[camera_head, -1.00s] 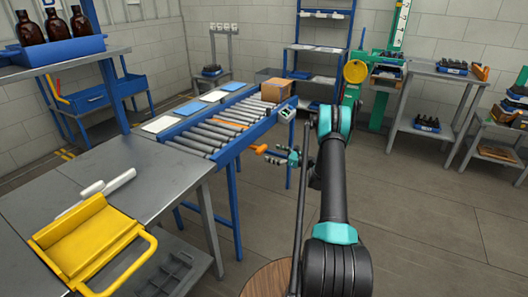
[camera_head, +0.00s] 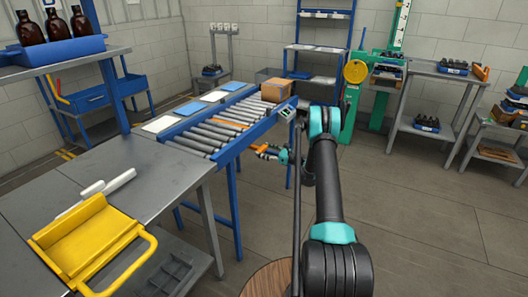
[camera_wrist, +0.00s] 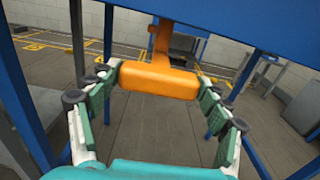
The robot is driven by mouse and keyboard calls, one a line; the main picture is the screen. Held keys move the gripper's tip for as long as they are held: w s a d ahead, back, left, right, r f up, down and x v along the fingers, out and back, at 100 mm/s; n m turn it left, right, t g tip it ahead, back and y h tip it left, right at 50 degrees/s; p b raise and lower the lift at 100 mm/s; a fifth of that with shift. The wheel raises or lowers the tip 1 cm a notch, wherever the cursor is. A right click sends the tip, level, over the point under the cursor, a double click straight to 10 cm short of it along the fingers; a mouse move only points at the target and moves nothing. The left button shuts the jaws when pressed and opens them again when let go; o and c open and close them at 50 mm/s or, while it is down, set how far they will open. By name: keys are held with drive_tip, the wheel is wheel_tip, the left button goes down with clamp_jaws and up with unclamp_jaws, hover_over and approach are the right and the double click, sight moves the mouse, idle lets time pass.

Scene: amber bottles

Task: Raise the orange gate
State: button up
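The orange gate's T-shaped handle (camera_wrist: 158,80) hangs below the blue conveyor frame in the wrist view, its stem going up to the frame. In the head view the handle (camera_head: 262,154) shows small beside the conveyor's right side. An orange bar (camera_head: 229,122) lies across the rollers. My gripper (camera_wrist: 160,86) has its fingers apart, one at each end of the handle's crossbar, with the bar between them. Whether the pads touch the ends is hard to tell. In the head view my gripper (camera_head: 270,152) is partly hidden by my arm.
The roller conveyor (camera_head: 205,137) carries a cardboard box (camera_head: 276,90) at its far end. Its blue legs (camera_wrist: 22,90) stand close to my gripper. A yellow tray (camera_head: 88,238) sits on the grey table (camera_head: 150,180). The floor at right is clear.

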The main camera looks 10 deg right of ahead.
drive_tip(key=c, duration=0.9)
drive_tip(key=shift+r, duration=2.35)
drive_tip(key=o, duration=1.7)
drive_tip(key=v, duration=1.2)
